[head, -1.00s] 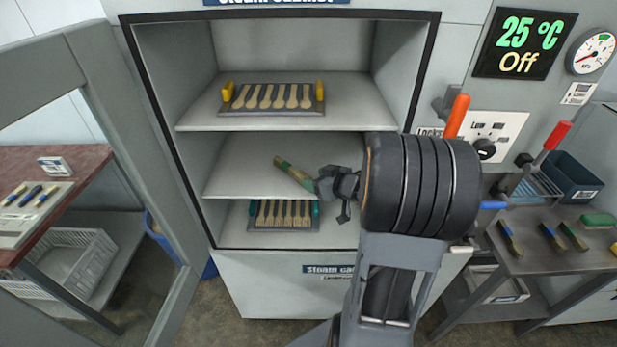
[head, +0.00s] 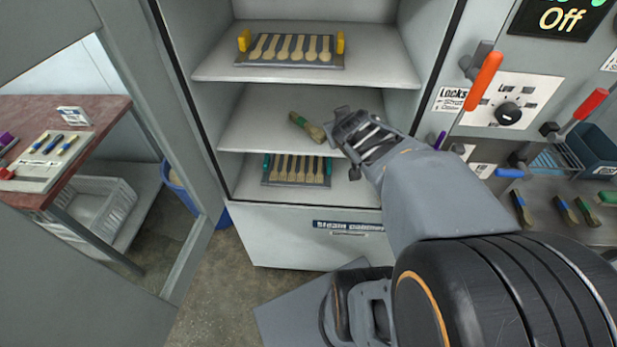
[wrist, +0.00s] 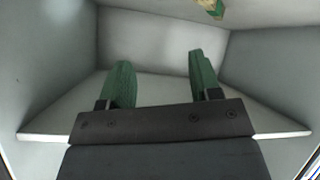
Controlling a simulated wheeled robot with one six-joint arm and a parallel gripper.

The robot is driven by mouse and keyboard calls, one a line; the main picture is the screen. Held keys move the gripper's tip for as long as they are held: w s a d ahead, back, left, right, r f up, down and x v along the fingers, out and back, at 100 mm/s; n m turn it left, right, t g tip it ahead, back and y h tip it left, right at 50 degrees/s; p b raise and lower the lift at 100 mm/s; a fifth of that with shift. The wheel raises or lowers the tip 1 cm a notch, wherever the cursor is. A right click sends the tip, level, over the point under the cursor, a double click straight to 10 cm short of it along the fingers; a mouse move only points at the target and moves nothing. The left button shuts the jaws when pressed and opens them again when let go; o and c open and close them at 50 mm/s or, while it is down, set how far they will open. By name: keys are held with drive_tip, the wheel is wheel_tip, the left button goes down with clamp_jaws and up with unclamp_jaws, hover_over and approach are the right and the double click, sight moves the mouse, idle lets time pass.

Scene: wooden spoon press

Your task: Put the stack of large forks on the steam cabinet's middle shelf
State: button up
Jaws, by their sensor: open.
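The stack of large forks (head: 307,127) is a short wooden bundle with a green band. It lies at a slant on the steam cabinet's middle shelf (head: 262,122), just left of my gripper in the head view. It also shows at the top edge of the wrist view (wrist: 211,7), beyond the fingers and mostly cut off. My gripper (head: 342,130) is open, over the right part of the middle shelf. In the wrist view its two green finger pads (wrist: 160,72) stand wide apart with nothing between them. The cabinet door (head: 150,130) is open on the left.
A rack with yellow ends (head: 290,62) holds several wooden pieces on the top shelf. A similar rack with teal ends (head: 296,183) is on the bottom shelf. Levers (head: 484,80) stick out right of the cabinet. A red-brown table (head: 110,108) is at left.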

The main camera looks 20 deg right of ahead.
drive_tip(key=s+a+f+n+g+y, duration=0.1)
drive_tip(key=s+a+g+y, duration=0.3)
drive_tip(key=s+a, duration=0.6)
drive_tip(key=a+f+g, duration=0.1)
drive_tip(key=a+g, duration=0.1)
drive_tip(key=a, duration=0.2)
drive_tip(key=shift+s+a+y, duration=0.2)
drive_tip(key=shift+a+y, duration=0.1)
drive_tip(key=shift+y, duration=0.1)
drive_tip(key=shift+c, duration=0.2)
drive_tip(key=shift+c, duration=0.9)
drive_tip(key=shift+a, duration=0.1)
drive_tip(key=shift+c, duration=0.4)
